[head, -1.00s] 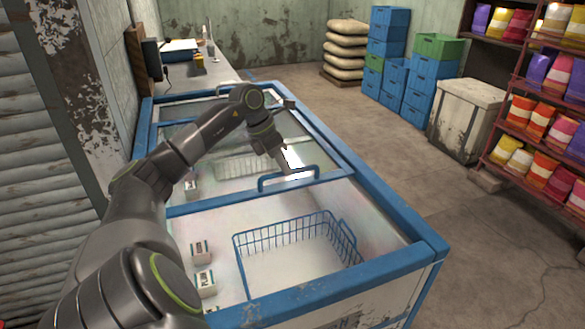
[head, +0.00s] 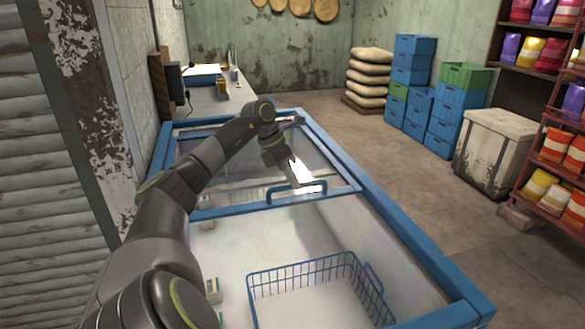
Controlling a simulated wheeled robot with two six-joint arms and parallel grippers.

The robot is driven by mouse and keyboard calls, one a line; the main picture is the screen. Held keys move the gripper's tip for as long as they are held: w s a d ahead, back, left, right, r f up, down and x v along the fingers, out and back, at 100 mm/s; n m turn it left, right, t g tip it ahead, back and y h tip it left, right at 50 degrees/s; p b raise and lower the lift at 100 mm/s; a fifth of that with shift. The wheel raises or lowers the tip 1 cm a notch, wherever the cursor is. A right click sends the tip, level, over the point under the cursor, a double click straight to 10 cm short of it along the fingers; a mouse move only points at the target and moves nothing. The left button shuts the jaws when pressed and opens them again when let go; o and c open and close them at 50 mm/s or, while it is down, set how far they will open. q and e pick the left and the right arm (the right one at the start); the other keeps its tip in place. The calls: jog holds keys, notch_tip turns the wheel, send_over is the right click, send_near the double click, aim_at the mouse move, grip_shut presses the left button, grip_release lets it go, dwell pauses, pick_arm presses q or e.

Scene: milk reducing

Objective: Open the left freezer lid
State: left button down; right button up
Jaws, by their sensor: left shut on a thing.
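The chest freezer has a blue rim (head: 405,230). Its glass lid (head: 235,165) has a blue frame and covers the far part, while the near part is uncovered. A blue handle (head: 318,184) stands at the lid's near edge. My left gripper (head: 291,184) reaches in from the left over the glass and is shut on this handle; its fingertips are small and partly lost against a bright reflection. My right gripper is not in view.
A blue wire basket (head: 315,266) and small cartons (head: 212,290) sit inside the uncovered part. A counter (head: 215,103) stands behind. Blue crates (head: 413,60), a worn white chest (head: 495,150) and a shelf of bags lie right, across clear floor.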

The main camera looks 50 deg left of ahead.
pick_arm(q)
jog(key=c, duration=1.4)
grip_release()
jog(key=shift+c, duration=0.2)
jog(key=v, duration=1.7)
jog(key=shift+r, duration=0.25)
jog(key=shift+d+f, duration=0.1)
